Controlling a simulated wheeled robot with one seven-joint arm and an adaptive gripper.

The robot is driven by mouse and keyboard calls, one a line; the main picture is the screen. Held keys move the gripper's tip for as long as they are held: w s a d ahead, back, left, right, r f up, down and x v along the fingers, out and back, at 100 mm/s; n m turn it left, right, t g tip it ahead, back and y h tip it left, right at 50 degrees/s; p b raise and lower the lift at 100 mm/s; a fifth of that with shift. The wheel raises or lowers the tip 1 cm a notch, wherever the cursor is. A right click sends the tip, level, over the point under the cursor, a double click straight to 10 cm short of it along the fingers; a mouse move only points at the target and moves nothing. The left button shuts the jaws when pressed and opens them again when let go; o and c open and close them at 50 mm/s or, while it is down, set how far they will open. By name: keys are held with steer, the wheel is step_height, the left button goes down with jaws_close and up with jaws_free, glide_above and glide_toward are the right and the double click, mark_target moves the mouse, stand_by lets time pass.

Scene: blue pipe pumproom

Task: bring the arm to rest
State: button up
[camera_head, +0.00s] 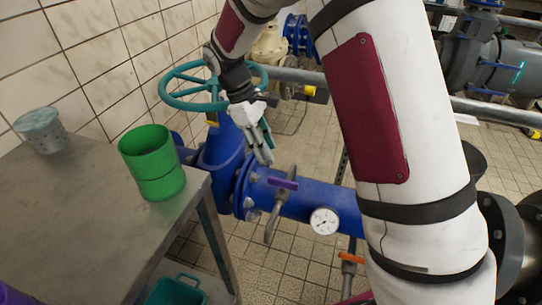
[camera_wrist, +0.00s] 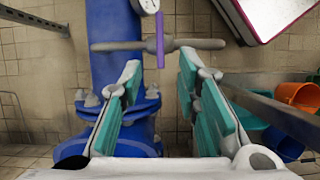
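My gripper (camera_head: 265,150) hangs at the end of my arm, pointing down, in front of the teal handwheel and above the blue pipe in the head view. In the wrist view my gripper (camera_wrist: 158,68) has its two teal-padded fingers spread apart, with nothing held between them. The blue pipe (camera_wrist: 112,50) and a grey bar with a purple handle (camera_wrist: 160,42) lie beyond the fingertips. My arm is bent, its upper part crossing the right of the head view.
A grey metal table (camera_head: 85,215) stands at left, with a green container (camera_head: 152,162) near its edge and a grey cup (camera_head: 42,130) farther back. The teal handwheel (camera_head: 180,103) is close behind my gripper. A gauge (camera_head: 324,221) sits on the pipe.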

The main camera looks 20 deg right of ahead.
steer(key=shift+r, duration=0.2)
stand_by(0.3)
steer(key=s+d+r+m+t+y, duration=0.1)
steer(key=s+d+r+m, duration=0.15)
steer(key=s+r, duration=0.55)
steer(key=s+d+r+m+y, duration=0.1)
steer(key=s+d+r+m, duration=0.15)
steer(key=s+r, duration=0.5)
steer(key=s+m+t+y, duration=0.1)
steer(key=s+m+t, duration=0.35)
steer(key=s, duration=1.55)
step_height(320, 180, up, 21)
steer(key=t+p, duration=0.1)
steer(key=p, duration=1.9)
steer(key=shift+w+a+m+y, duration=0.15)
steer(key=shift+a+m+y, duration=0.15)
steer(key=shift+m, duration=0.15)
steer(key=shift+r+t, duration=0.1)
steer(key=shift+t, duration=0.15)
